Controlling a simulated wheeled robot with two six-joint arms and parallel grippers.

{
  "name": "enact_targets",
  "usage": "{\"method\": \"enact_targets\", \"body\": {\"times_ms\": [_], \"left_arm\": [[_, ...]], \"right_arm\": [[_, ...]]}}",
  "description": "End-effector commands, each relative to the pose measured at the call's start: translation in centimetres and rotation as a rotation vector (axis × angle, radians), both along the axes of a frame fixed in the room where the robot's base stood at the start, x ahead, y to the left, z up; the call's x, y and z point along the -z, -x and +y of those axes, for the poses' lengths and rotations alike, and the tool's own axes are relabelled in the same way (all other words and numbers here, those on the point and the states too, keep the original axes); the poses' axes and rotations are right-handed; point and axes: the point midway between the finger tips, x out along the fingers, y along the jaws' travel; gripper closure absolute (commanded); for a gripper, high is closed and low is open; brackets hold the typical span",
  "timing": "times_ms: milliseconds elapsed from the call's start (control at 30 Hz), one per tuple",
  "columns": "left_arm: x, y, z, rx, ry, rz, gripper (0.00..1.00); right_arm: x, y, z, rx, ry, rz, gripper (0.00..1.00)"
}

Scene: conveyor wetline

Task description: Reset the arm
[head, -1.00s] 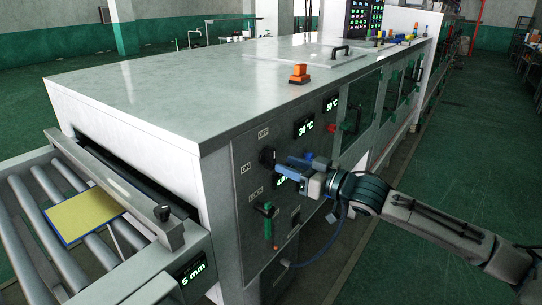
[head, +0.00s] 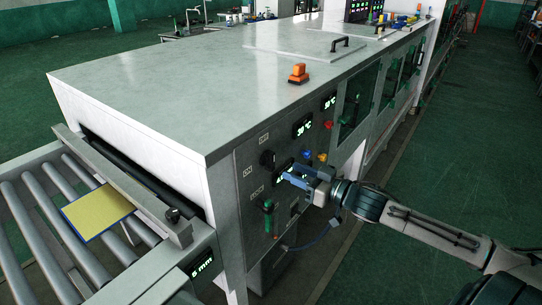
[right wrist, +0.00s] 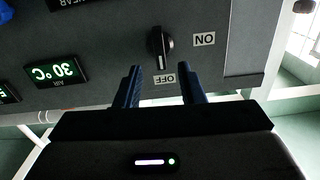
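My right gripper (head: 292,178) is in front of the machine's dark control panel (head: 247,205), below and right of the black rotary knob (head: 267,159). In the right wrist view its two blue fingers (right wrist: 160,72) are spread apart with nothing between them. The knob (right wrist: 160,43) shows beyond the fingertips, apart from them, standing upright in that picture between the upside-down OFF label (right wrist: 164,79) and the level of the ON label (right wrist: 204,39). My left gripper is not in view.
A green-handled switch (head: 267,218) and a blue hose (head: 318,240) are below the gripper. A yellow board (head: 98,211) lies on the rollers at left. An orange beacon (head: 298,74) stands on the machine top. The green floor (head: 430,170) at right is open.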

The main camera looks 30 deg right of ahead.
Motion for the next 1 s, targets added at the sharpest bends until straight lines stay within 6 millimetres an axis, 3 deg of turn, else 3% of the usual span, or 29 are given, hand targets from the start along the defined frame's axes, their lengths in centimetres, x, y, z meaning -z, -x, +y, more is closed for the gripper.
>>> {"method": "enact_targets", "body": {"times_ms": [433, 567, 667, 767, 867, 1000], "left_arm": [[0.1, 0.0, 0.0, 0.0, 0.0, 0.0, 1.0], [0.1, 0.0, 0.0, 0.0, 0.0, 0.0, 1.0], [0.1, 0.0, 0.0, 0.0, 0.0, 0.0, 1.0], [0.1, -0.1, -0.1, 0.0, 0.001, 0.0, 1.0], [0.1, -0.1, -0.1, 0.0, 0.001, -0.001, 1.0], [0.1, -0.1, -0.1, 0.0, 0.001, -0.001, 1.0]], "right_arm": [[0.2, -0.1, -0.1, 0.004, 0.0, 0.001, 0.65], [2.5, -0.8, -2.1, 0.058, 0.009, 0.021, 0.65], [7.0, -1.6, -5.4, 0.151, 0.03, 0.066, 0.65], [13.5, -1.6, -9.3, 0.264, 0.063, 0.141, 0.65], [20.5, -0.6, -12.5, 0.362, 0.101, 0.231, 0.65], [30.5, 2.6, -15.3, 0.466, 0.155, 0.376, 0.65]]}}
